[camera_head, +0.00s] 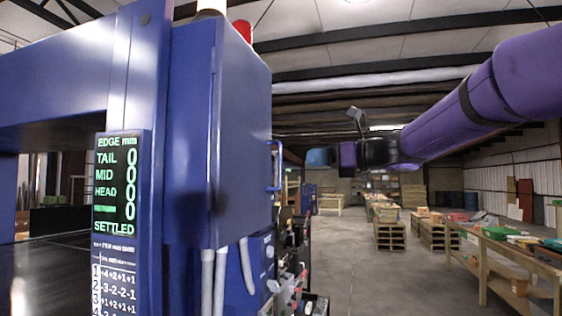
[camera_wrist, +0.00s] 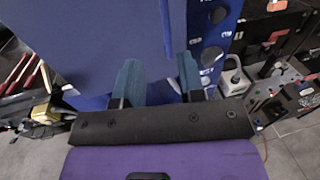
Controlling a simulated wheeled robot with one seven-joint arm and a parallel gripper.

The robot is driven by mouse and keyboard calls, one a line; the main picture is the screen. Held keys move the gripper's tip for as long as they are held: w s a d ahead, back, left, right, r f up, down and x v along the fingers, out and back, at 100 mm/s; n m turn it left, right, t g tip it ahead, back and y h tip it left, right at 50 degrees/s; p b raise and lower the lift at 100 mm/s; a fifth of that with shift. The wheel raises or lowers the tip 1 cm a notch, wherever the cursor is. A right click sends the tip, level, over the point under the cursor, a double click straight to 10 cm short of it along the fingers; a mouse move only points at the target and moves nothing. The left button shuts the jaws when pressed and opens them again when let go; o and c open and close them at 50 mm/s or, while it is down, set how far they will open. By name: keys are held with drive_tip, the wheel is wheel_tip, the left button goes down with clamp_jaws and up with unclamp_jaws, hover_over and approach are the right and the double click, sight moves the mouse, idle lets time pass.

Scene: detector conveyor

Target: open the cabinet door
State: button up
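The blue cabinet (camera_head: 215,130) is mounted on the machine frame in the left half of the head view. Its door looks shut, and a blue bar handle (camera_head: 276,166) stands out from its right side. My gripper (camera_head: 318,157) is to the right of the handle at about its height, with a gap between them in the picture. In the wrist view my gripper (camera_wrist: 159,82) shows two blue-grey fingers apart with nothing held between them. Blue cabinet surface (camera_wrist: 95,40) fills the area beyond the fingers. I cannot clearly pick out the handle there.
A display panel (camera_head: 118,190) reading SETTLED is on the post left of the cabinet. Grey conduits (camera_head: 207,280) hang below the cabinet, near cluttered equipment (camera_head: 290,285). A long table (camera_head: 500,250) with coloured items stands at the right. The floor between is clear.

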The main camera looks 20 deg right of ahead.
hover_over(280, 183)
drive_tip(key=shift+w+r, duration=0.25)
drive_tip(key=shift+w, duration=0.05)
idle(0.3)
drive_tip(key=shift+c, duration=0.4)
drive_tip(key=shift+d, duration=0.1)
clamp_jaws()
